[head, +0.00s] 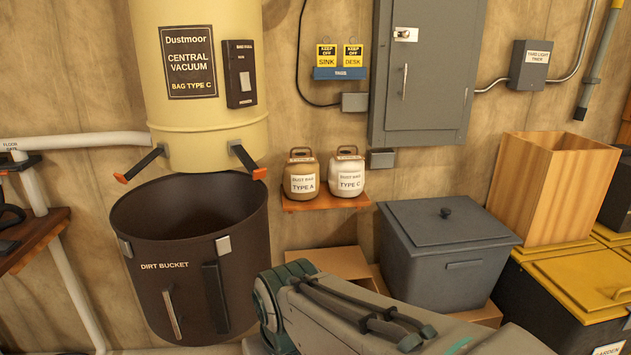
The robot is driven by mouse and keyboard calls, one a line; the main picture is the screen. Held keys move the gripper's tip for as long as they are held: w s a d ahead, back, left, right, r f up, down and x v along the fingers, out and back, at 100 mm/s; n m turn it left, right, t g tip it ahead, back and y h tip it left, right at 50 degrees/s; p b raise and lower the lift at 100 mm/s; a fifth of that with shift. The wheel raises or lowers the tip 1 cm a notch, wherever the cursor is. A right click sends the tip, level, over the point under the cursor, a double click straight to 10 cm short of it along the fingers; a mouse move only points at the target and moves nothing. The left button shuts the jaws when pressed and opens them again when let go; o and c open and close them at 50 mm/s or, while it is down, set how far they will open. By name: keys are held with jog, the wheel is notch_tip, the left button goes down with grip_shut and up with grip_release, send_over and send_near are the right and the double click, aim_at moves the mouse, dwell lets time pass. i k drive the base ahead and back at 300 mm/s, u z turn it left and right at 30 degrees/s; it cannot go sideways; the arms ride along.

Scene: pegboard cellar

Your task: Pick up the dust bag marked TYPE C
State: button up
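The dust bag marked TYPE C (347,177) is a pale, cream-white bag with a brown handle on top and a white label. It stands upright on a small orange-brown wall shelf (300,203), at its right side. A tan dust bag marked TYPE A (301,180) stands close to its left. The vacuum's plate (189,62) reads "BAG TYPE C". Part of my arm shows at the bottom, below the shelf. My gripper is not in view.
A dark dirt bucket (190,260) stands at left below the cream vacuum body (200,135). A grey lidded bin (448,250) is right of the shelf, with cardboard boxes (340,262) below. A grey cabinet (421,75) hangs above right. The space directly before the bags looks clear.

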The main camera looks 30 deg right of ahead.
aim_at(346, 175)
jog(key=u, duration=2.6)
jog(key=k, duration=2.05)
jog(key=z, duration=2.15)
jog(key=i, duration=0.55)
jog(key=z, duration=0.05)
